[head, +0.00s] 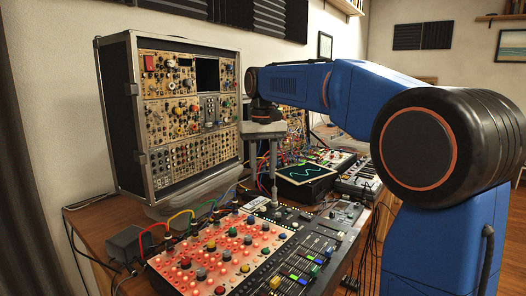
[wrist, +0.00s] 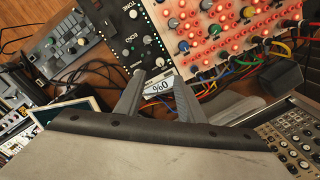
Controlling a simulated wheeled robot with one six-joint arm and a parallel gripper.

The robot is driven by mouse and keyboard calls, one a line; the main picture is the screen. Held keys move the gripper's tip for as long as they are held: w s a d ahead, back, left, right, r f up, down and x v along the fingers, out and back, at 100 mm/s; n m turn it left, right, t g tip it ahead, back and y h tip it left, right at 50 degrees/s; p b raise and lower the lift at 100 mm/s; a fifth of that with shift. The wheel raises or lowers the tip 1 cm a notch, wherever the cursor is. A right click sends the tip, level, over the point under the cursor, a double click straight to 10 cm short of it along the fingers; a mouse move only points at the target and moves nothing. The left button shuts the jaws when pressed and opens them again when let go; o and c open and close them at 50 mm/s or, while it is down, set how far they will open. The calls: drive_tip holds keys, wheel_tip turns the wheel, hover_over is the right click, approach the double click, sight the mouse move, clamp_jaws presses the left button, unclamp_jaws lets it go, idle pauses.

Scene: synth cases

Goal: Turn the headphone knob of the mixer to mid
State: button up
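The mixer (head: 312,262) lies on the wooden desk, with a red-lit knob panel on its left and a black fader strip on its right. I cannot tell which one is the headphone knob. My gripper (head: 263,192) points down over the mixer's back edge. Its two fingers are apart with nothing held. Contact with the mixer cannot be told.
A tall modular synth case (head: 120,115) stands behind at the left. Coloured patch cables (head: 190,214) arch along the mixer's back left. A small screen with a wave (head: 304,172) and other keyboards stand to the right. A grey box (head: 130,243) sits at left.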

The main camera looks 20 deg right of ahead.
wheel_tip(320, 180, up, 6)
idle(0.4)
